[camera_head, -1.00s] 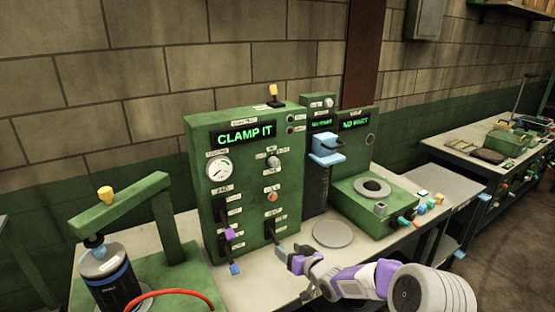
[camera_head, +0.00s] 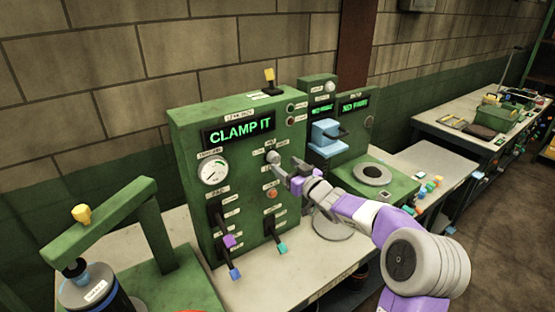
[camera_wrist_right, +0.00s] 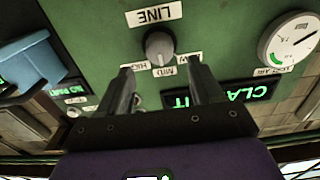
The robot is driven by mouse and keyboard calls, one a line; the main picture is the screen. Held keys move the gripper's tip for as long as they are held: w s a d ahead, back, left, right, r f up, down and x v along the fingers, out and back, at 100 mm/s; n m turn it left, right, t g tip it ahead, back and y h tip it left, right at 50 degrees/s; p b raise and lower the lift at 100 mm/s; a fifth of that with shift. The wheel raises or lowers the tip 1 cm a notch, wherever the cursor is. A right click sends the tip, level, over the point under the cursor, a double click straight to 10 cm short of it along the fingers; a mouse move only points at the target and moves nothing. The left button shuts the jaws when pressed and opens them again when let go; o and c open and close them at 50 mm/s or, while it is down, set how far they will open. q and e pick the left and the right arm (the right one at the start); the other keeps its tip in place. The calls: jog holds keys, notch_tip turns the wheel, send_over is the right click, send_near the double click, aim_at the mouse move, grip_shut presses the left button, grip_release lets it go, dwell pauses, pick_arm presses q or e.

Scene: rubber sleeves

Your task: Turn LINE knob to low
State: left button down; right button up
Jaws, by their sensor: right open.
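The LINE knob (camera_head: 273,157) is a small grey knob on the green panel (camera_head: 250,205) whose display reads CLAMP IT. In the right wrist view, which is upside down, the knob (camera_wrist_right: 159,44) stands under the LINE label, with HIGH, MID and a partly hidden label around it. My right gripper (camera_head: 287,172) is open in front of the knob. In the wrist view its fingers (camera_wrist_right: 161,75) lie either side of the knob's line, apart from it, and nothing is between them. My left gripper is not in view.
A pressure gauge (camera_head: 213,171) is left of the knob. An orange button (camera_head: 273,193) and levers with purple, blue and teal ends are below it. A light-blue clamp part (camera_head: 326,138) stands close on the right. A green press arm (camera_head: 105,215) is at the left.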

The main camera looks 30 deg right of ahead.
aim_at(276, 159)
jog(key=w, duration=0.4)
jog(key=shift+w+a, duration=0.15)
jog(key=shift+a, duration=0.05)
jog(key=shift+c, duration=0.3)
jog(key=c, duration=1)
